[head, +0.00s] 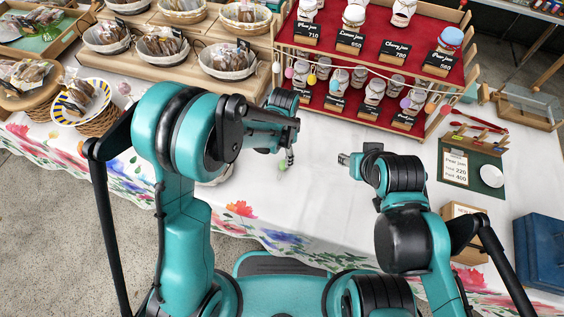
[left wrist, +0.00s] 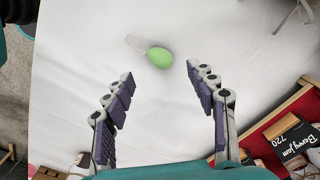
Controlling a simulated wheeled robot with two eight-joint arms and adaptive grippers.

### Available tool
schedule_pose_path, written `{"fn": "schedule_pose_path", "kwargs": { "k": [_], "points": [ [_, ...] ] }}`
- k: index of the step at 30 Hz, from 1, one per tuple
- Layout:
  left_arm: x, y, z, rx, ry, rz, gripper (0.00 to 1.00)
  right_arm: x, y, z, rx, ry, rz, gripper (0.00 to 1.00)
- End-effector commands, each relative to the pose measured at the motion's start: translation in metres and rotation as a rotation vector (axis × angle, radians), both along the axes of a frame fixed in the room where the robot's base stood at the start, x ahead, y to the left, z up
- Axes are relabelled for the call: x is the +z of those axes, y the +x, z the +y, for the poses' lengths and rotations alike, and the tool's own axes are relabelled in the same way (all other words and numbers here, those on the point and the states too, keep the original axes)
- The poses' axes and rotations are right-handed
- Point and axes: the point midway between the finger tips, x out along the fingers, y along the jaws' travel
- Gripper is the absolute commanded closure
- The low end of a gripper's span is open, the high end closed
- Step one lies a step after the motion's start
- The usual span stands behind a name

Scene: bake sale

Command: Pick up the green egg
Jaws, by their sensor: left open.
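The green egg (left wrist: 159,58) lies on the white tablecloth in the left wrist view, with a pale, see-through strip beside its upper left end. A small green spot, likely this egg (head: 283,164), shows in the head view just below my left gripper (head: 289,148). In the left wrist view my left gripper (left wrist: 160,72) is open and empty. Its two dark-padded fingers stand apart, with the egg between and slightly beyond their tips. My right gripper (head: 345,159) is over the table to the right; its finger opening is too small to make out.
A red-lined jam stand (head: 424,82) with jars and a garland of coloured eggs is behind the grippers. Baskets (head: 107,37) fill the back left. A price board (head: 455,166) and blue box (head: 540,251) are at right. The cloth between the grippers is clear.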

Motion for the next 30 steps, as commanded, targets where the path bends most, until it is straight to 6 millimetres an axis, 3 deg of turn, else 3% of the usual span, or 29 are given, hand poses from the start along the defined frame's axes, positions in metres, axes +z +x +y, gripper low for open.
{"fn": "schedule_pose_path", "kwargs": {
  "k": [15, 23, 28, 30],
  "points": [
    [-0.067, 0.000, 0.001, 0.004, 0.000, -0.001, 0.43, -0.034, 0.000, 0.000, 0.000, 0.000, 0.000, 0.60],
    [-0.070, 0.000, 0.001, 0.004, 0.000, -0.001, 0.43, -0.033, 0.000, 0.000, 0.000, 0.000, 0.000, 0.60],
    [-0.070, 0.000, 0.001, 0.004, 0.000, -0.001, 0.77, -0.033, 0.000, 0.000, 0.000, 0.000, 0.000, 0.60],
    [-0.070, 0.000, 0.001, 0.004, 0.000, -0.001, 0.79, -0.033, 0.000, 0.000, 0.000, 0.000, 0.000, 0.60]
  ]
}}
